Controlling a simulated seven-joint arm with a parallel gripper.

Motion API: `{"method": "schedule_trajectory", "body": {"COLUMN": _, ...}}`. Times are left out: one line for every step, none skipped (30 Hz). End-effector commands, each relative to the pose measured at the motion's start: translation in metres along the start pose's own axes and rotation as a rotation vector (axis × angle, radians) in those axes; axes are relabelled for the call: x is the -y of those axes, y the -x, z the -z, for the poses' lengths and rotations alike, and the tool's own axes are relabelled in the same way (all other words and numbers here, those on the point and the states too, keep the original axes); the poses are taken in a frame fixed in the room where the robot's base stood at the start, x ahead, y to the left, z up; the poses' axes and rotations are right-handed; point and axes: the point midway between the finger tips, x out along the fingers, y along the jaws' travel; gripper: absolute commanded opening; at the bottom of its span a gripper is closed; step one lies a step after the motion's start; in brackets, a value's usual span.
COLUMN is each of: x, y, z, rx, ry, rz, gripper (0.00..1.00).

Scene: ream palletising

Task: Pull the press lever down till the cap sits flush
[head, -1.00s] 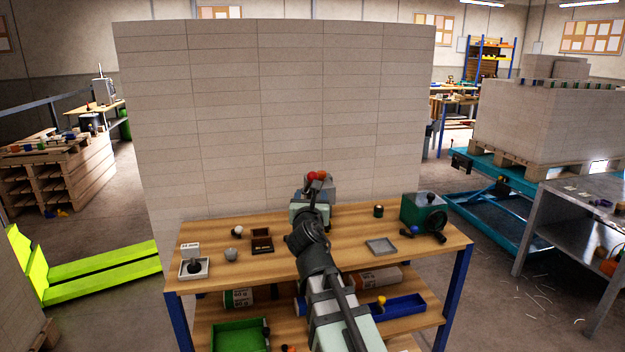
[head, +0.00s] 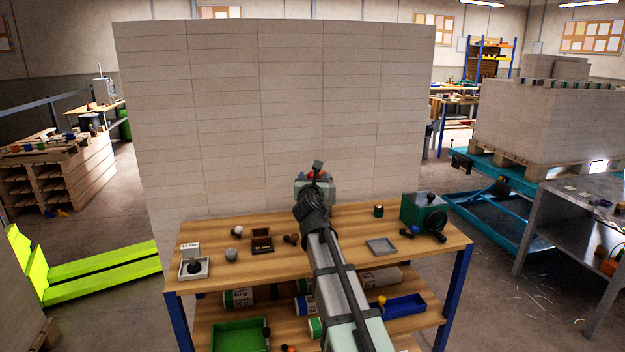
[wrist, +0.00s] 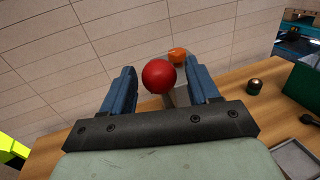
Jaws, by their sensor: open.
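The press stands at the back middle of the wooden bench, mostly hidden behind my arm in the head view; a small part of a red knob shows there. In the wrist view the red ball knob (wrist: 159,75) sits between the two blue fingers of my gripper (wrist: 160,85), with a gap on both sides. My gripper is open. An orange rounded piece (wrist: 177,55) shows just behind the red knob, and grey parts of the press (wrist: 181,96) show below it. I cannot tell the cap's seating from these views.
A green box with a black handwheel (head: 424,212) stands at the bench's right. A grey tray (head: 381,247), a small dark green cylinder (head: 378,211) and several small parts lie on the bench. A tall wall of pale stacked reams (head: 280,110) rises close behind.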

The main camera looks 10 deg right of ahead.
Motion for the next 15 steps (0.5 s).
{"method": "schedule_trajectory", "body": {"x": -0.0002, "y": -0.005, "z": -0.0002, "rx": 0.0, "ry": 0.0, "rz": 0.0, "gripper": 0.6}}
{"method": "schedule_trajectory", "body": {"x": -0.0002, "y": -0.006, "z": -0.0002, "rx": 0.0, "ry": 0.0, "rz": 0.0, "gripper": 0.6}}
{"method": "schedule_trajectory", "body": {"x": -0.0001, "y": -0.0069, "z": -0.0001, "rx": 0.0, "ry": 0.0, "rz": 0.0, "gripper": 0.6}}
{"method": "schedule_trajectory", "body": {"x": -0.0001, "y": -0.0072, "z": -0.0001, "rx": 0.0, "ry": 0.0, "rz": 0.0, "gripper": 0.6}}
{"method": "schedule_trajectory", "body": {"x": 0.0, "y": -0.0073, "z": -0.0001, "rx": 0.0, "ry": 0.0, "rz": 0.0, "gripper": 0.6}}
{"method": "schedule_trajectory", "body": {"x": 0.0, "y": -0.0071, "z": 0.0, "rx": 0.0, "ry": 0.0, "rz": 0.0, "gripper": 0.6}}
{"method": "schedule_trajectory", "body": {"x": 0.0, "y": -0.007, "z": -0.0001, "rx": 0.0, "ry": 0.0, "rz": 0.0, "gripper": 0.6}}
{"method": "schedule_trajectory", "body": {"x": 0.0, "y": -0.0068, "z": 0.0, "rx": 0.0, "ry": 0.0, "rz": 0.0, "gripper": 0.6}}
{"method": "schedule_trajectory", "body": {"x": 0.0, "y": -0.0067, "z": 0.0, "rx": 0.0, "ry": 0.0, "rz": 0.0, "gripper": 0.6}}
{"method": "schedule_trajectory", "body": {"x": 0.0, "y": -0.0067, "z": -0.0001, "rx": 0.0, "ry": 0.0, "rz": 0.0, "gripper": 0.6}}
{"method": "schedule_trajectory", "body": {"x": 0.0, "y": -0.0066, "z": -0.0001, "rx": 0.0, "ry": 0.0, "rz": 0.0, "gripper": 0.59}}
{"method": "schedule_trajectory", "body": {"x": -0.0001, "y": -0.0066, "z": -0.0001, "rx": 0.0, "ry": 0.0, "rz": 0.0, "gripper": 0.55}}
{"method": "schedule_trajectory", "body": {"x": -0.0001, "y": -0.0066, "z": -0.0001, "rx": 0.0, "ry": 0.0, "rz": 0.0, "gripper": 0.53}}
{"method": "schedule_trajectory", "body": {"x": -0.0001, "y": -0.0066, "z": -0.0001, "rx": 0.0, "ry": 0.0, "rz": -0.001, "gripper": 0.5}}
{"method": "schedule_trajectory", "body": {"x": -0.0001, "y": -0.0066, "z": -0.0001, "rx": 0.0, "ry": 0.0, "rz": 0.0, "gripper": 0.46}}
